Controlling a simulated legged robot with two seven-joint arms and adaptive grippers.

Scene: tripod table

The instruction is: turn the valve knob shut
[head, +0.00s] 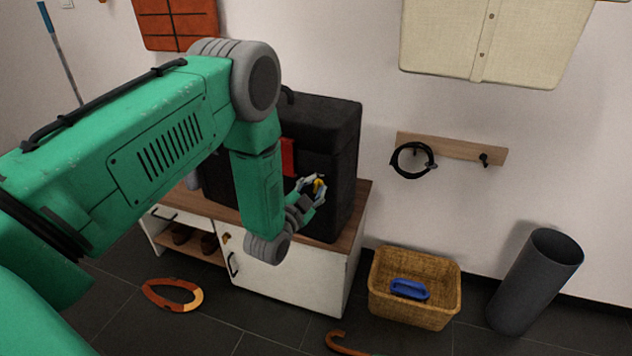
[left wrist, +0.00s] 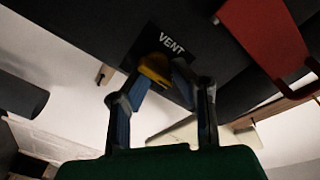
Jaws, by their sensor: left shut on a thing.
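The valve knob (head: 319,186) is yellow and sits on the front of a black box (head: 330,130) on a cabinet. In the left wrist view the knob (left wrist: 155,68) is below a "VENT" label (left wrist: 172,44) on the dark face. My left gripper (head: 314,187) is shut on the knob, with a finger on each side of it; the left wrist view also shows the gripper's fingers (left wrist: 158,76) at the knob. The fingers partly hide the knob, so its turn angle is unclear. My right gripper is not in view.
A red part (head: 288,157) is on the box, left of the knob. The box stands on a white cabinet with a wooden top (head: 364,196). A wicker basket (head: 414,312) and a dark cylinder (head: 535,282) stand on the floor to the right. A hook rail (head: 455,149) hangs on the wall.

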